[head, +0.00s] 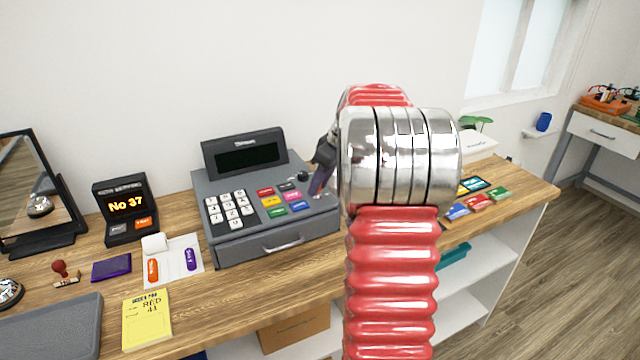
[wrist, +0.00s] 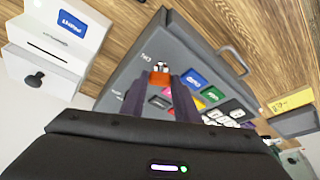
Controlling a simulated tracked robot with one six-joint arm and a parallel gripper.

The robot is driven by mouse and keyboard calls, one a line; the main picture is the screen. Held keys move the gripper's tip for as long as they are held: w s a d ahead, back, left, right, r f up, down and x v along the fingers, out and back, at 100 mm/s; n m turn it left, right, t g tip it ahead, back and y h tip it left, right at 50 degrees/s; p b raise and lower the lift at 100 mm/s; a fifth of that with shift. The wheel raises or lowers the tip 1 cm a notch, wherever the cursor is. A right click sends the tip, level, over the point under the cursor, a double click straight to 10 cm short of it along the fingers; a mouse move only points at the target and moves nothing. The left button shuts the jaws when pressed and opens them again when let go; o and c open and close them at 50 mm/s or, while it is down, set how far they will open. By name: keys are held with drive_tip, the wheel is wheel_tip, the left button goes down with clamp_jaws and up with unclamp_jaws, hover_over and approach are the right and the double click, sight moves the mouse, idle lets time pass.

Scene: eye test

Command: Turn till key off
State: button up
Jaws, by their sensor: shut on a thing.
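The grey till (head: 262,205) stands on the wooden counter with its dark display blank and its drawer shut. It also shows in the wrist view (wrist: 135,68), seen close up. My gripper (head: 317,190) is over the right part of the till's top, by the coloured buttons. In the wrist view my gripper (wrist: 160,82) has its two dark fingers shut on the orange till key (wrist: 160,78). A small silver lock part (wrist: 160,66) shows just beyond the key. My gripper hides the key in the head view. The label beside the lock is too small to read.
A number display (head: 124,205), a purple pad (head: 111,268), a yellow order pad (head: 147,318) and a grey tray (head: 55,325) lie left of the till. Several coloured cards (head: 478,202) and a white box (head: 478,147) are to the right. My arm covers the middle right.

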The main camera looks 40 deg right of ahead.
drive_tip(key=n, duration=0.2)
drive_tip(key=n+g+y, duration=0.1)
drive_tip(key=n, duration=0.1)
drive_tip(key=n+y, duration=0.1)
drive_tip(key=n, duration=0.1)
drive_tip(key=shift+w+d, duration=0.1)
drive_tip(key=shift+d, duration=0.15)
drive_tip(key=n+g, duration=0.1)
drive_tip(key=n, duration=0.2)
drive_tip(key=n+g+y, duration=0.1)
drive_tip(key=n, duration=0.2)
drive_tip(key=shift+w, duration=0.15)
drive_tip(key=o, duration=1)
drive_tip(key=shift+o, duration=0.2)
drive_tip(key=shift+d+r, duration=0.1)
drive_tip(key=shift+r, duration=0.05)
drive_tip(key=v, duration=0.7)
drive_tip(key=shift+w, duration=0.1)
